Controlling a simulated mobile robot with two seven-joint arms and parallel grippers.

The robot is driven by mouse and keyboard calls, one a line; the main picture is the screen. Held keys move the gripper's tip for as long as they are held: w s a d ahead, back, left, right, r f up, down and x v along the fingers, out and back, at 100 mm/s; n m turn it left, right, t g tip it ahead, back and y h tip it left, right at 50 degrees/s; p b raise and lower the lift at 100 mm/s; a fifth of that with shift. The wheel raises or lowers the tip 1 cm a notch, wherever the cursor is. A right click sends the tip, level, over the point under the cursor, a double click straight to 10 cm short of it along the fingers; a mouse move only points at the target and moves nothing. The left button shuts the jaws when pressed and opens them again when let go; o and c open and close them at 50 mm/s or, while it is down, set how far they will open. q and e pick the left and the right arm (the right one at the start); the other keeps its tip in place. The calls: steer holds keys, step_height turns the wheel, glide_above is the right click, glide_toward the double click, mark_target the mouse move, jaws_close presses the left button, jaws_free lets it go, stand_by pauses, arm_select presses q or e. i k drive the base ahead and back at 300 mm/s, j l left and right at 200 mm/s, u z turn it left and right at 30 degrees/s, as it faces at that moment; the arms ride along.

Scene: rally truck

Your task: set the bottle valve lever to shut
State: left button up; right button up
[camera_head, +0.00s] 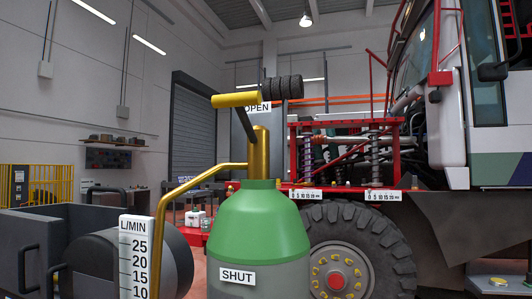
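The bottle (258,225) stands upright in the middle of the head view, with a green shoulder and a grey lower body. A brass valve (259,157) sits on its top. The valve lever (245,124) is a dark bar slanting up and left from the valve, ending in a brass crossbar handle (234,99). The handle is up beside the OPEN label (257,108), partly covering it. The SHUT label (237,276) is low on the bottle's front. Neither of my grippers is in view.
A brass pipe (175,195) runs from the valve down left past a white L/MIN scale (138,257). A dark drum (95,266) and a grey box with handles (30,245) fill the lower left. The truck's big tyre (385,240) stands close behind the bottle, on the right.

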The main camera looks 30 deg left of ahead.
mark_target(238, 101)
steer(key=j+u, duration=0.25)
steer(key=u, duration=0.15)
steer(key=j+u, duration=0.2)
steer(key=u, duration=0.2)
steer(key=i, duration=0.05)
